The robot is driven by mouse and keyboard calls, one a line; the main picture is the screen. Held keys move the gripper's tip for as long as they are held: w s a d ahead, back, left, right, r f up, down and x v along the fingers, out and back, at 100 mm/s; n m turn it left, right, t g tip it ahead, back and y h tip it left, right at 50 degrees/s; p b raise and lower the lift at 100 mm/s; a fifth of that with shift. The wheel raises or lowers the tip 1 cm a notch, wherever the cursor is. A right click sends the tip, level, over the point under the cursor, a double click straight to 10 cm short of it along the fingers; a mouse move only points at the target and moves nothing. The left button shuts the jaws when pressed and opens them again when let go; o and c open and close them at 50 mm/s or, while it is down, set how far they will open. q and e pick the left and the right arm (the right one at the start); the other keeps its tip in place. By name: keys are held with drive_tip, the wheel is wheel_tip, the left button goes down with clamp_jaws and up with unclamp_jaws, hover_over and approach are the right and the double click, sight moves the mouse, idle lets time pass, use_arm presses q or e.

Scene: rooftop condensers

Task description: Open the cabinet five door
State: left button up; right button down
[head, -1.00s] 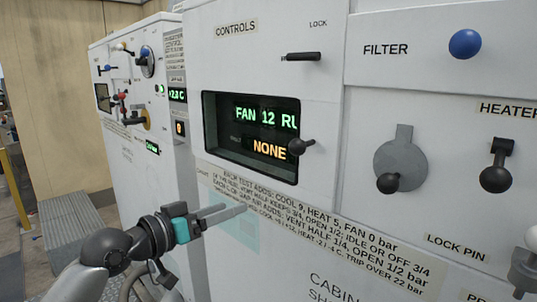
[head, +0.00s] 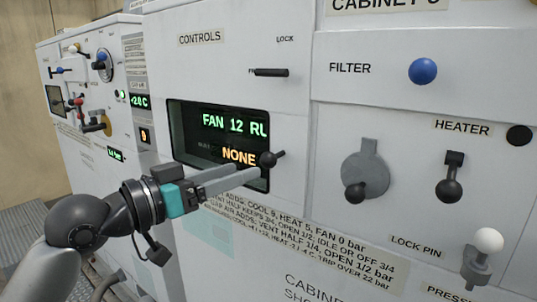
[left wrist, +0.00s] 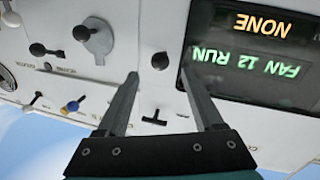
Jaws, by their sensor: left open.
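The cabinet 5 front is a white panel marked CONTROLS (head: 240,100), flush with the cabinet in the head view. It has a dark display window reading FAN 12 and NONE (head: 215,135). A black ball knob (head: 270,159) stands at the window's right edge, and a black lock handle (head: 271,72) lies level above it. My left gripper (head: 250,169) is open with its fingers reaching to the knob. In the left wrist view, turned upside down, the knob (left wrist: 160,61) shows between the open fingertips (left wrist: 159,76); contact cannot be told. My right gripper is not in view.
To the right are a blue filter knob (head: 423,72), a grey disc with a black knob (head: 365,175), a heater lever (head: 450,180) and a white-topped lock pin (head: 488,241). Another white cabinet (head: 75,160) with small controls stands at the left.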

sight(262, 164)
use_arm(q)
drive_tip(key=p+x, duration=0.1)
drive_tip(key=x, duration=0.7)
drive_tip(key=shift+p, duration=0.3)
clamp_jaws()
idle(1.1)
